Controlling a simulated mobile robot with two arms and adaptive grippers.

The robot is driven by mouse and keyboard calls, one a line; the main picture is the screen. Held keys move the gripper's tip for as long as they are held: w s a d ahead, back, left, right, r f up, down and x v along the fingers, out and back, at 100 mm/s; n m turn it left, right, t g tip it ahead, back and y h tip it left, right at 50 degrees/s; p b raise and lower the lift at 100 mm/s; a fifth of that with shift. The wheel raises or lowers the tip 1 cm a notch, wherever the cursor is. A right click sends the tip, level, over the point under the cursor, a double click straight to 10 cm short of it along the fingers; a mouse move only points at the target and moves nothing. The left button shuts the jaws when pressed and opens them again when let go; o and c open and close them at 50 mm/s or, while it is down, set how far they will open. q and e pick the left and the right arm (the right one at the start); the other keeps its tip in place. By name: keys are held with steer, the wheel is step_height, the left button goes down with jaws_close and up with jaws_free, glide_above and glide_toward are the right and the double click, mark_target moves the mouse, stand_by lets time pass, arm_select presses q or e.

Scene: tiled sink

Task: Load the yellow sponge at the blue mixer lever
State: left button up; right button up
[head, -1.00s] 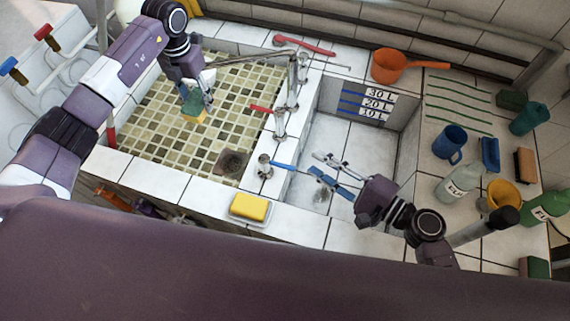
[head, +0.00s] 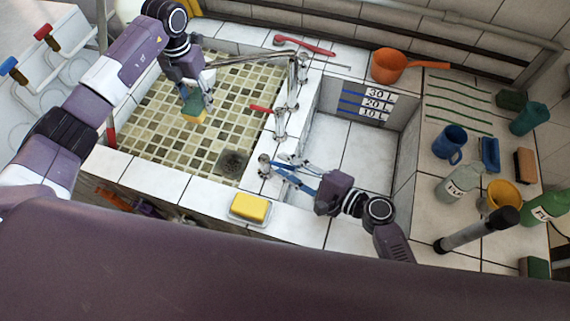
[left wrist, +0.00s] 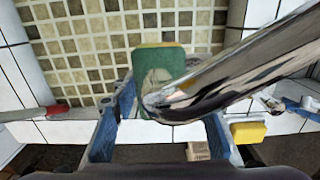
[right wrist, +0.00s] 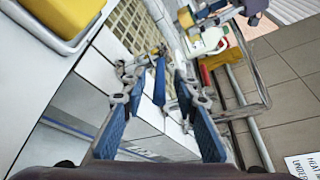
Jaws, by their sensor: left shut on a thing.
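My left gripper (head: 198,96) is shut on a sponge (head: 194,113) with a green pad and yellow body, held over the tiled basin under the spout end. In the left wrist view its green face (left wrist: 158,72) shows between the fingers, partly hidden by the chrome spout (left wrist: 225,80). A second yellow sponge (head: 250,208) lies in a white dish (head: 236,218) on the front ledge. My right gripper (head: 283,168) is at the blue mixer lever; in the right wrist view the blue lever (right wrist: 160,82) shows between its open, parted fingers. Contact cannot be told.
The red lever (head: 262,109) stands farther back on the divider. The basin drain (head: 232,163) is near the front right corner. The deep white sink (head: 360,165) lies right of the divider. An orange ladle (head: 388,66), blue mug (head: 450,144) and bottles stand beyond it.

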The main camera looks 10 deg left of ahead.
steer(key=shift+w+a, duration=0.1)
steer(key=shift+a, duration=0.2)
steer(key=shift+c, duration=0.5)
jaws_close()
